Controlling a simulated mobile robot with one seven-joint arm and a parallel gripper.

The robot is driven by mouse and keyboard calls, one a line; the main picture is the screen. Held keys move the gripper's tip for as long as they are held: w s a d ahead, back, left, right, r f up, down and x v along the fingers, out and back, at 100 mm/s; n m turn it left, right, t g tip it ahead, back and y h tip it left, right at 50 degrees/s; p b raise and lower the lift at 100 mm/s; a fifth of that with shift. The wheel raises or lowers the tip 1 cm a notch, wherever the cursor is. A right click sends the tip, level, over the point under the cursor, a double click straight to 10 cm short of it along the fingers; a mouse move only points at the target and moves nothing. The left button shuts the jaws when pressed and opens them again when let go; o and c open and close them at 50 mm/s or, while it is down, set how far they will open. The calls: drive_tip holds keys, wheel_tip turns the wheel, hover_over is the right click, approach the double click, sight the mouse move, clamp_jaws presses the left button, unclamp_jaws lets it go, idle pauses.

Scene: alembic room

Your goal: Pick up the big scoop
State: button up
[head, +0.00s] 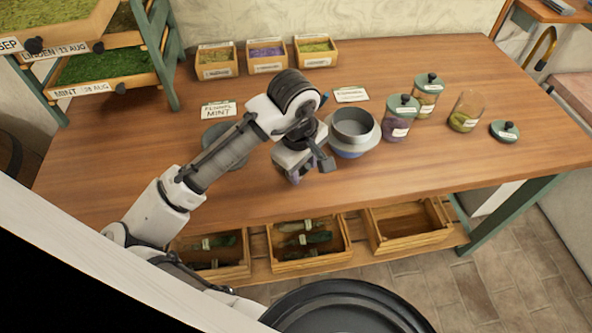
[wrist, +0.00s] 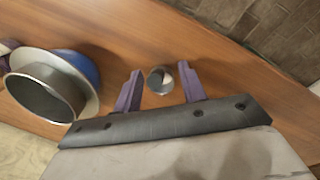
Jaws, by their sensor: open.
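A small round metal cup (wrist: 160,80), which looks like a scoop, stands on the wooden table (wrist: 130,45) in the wrist view. No handle shows, and I cannot tell its size class. My gripper (wrist: 160,72) is open, with its two purple fingers on either side of the cup; whether they touch it is unclear. In the head view my gripper (head: 294,177) points down near the table's front edge, left of the blue bowl. There it hides the cup.
A grey metal sieve (head: 353,122) sits on a blue bowl (head: 349,152) just right of my gripper. Lidded jars (head: 398,120), an open glass jar (head: 465,112) and a loose lid (head: 504,131) stand farther right. Small labelled boxes (head: 266,58) line the back.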

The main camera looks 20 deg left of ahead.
drive_tip(key=shift+w+d+f, duration=0.1)
drive_tip(key=shift+w+f, duration=0.05)
drive_tip(key=shift+f, duration=0.65)
drive_tip(key=shift+w+f, duration=0.15)
drive_tip(key=shift+f, duration=0.65)
clamp_jaws()
